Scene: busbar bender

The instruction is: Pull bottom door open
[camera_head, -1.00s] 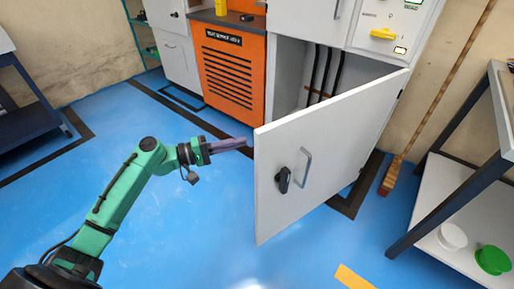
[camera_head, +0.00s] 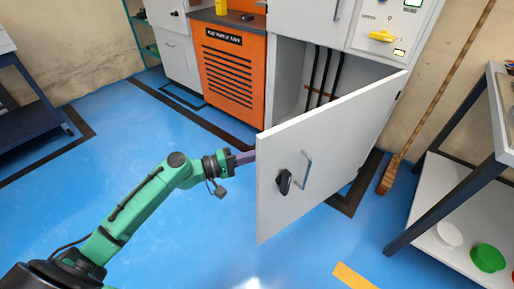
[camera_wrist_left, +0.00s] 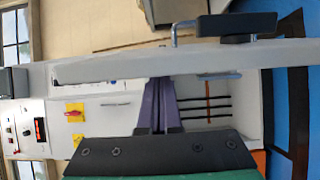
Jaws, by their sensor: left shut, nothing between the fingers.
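The bottom door (camera_head: 325,155) is a white panel of the cabinet and stands wide open, swung out over the floor. Its front carries a grey bar handle (camera_head: 304,170) and a black latch (camera_head: 284,182). My left gripper (camera_head: 245,157) is at the door's free left edge, its purple fingers shut and empty. In the left wrist view the door (camera_wrist_left: 130,65) crosses above the shut fingers (camera_wrist_left: 160,105), with the handle (camera_wrist_left: 215,25) on the far side and the cabinet inside on the fingers' side. I cannot tell whether the fingertips touch the door. My right gripper is not in view.
Black cables (camera_head: 322,75) run inside the open cabinet. An orange vented unit (camera_head: 230,70) stands left of it. A broom (camera_head: 390,170) leans on the wall, and a shelf table (camera_head: 450,190) stands at right. The blue floor left of the door is clear.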

